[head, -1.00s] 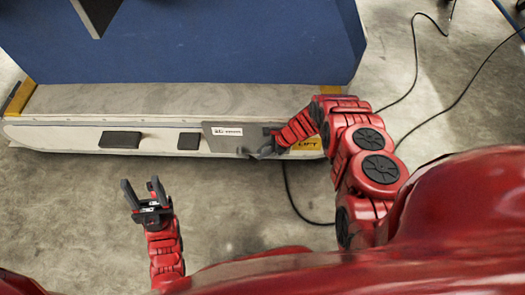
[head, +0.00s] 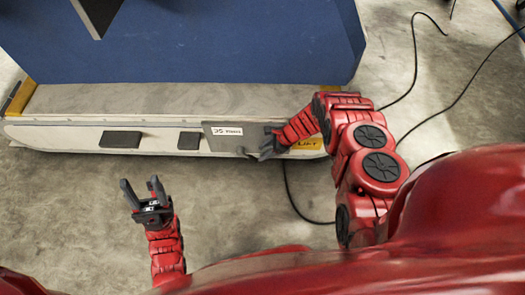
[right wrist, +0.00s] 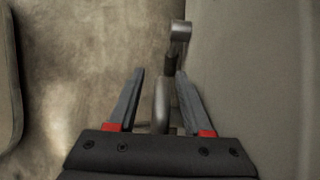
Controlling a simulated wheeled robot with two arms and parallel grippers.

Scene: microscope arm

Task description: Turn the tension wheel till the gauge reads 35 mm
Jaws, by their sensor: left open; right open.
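The gauge (head: 227,131) is a small white label on a grey plate on the front of the machine. It appears to read 35 mm, though the text is small and blurred. My right gripper (head: 260,151) is at the lower right of that plate. In the right wrist view my right gripper (right wrist: 160,74) is open, its fingers on either side of a grey metal part (right wrist: 162,103), probably the tension wheel seen edge-on or its crank. Contact cannot be told. In the head view the gripper hides most of the wheel. My left gripper (head: 145,190) is open and empty, well in front of the machine.
The long pale machine frame (head: 75,133) carries two dark pads (head: 120,139) and a yellow label (head: 308,145) beside my right wrist. A blue panel (head: 200,45) rises behind. Black cables (head: 415,60) lie on the floor at right. The concrete floor around my left gripper is clear.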

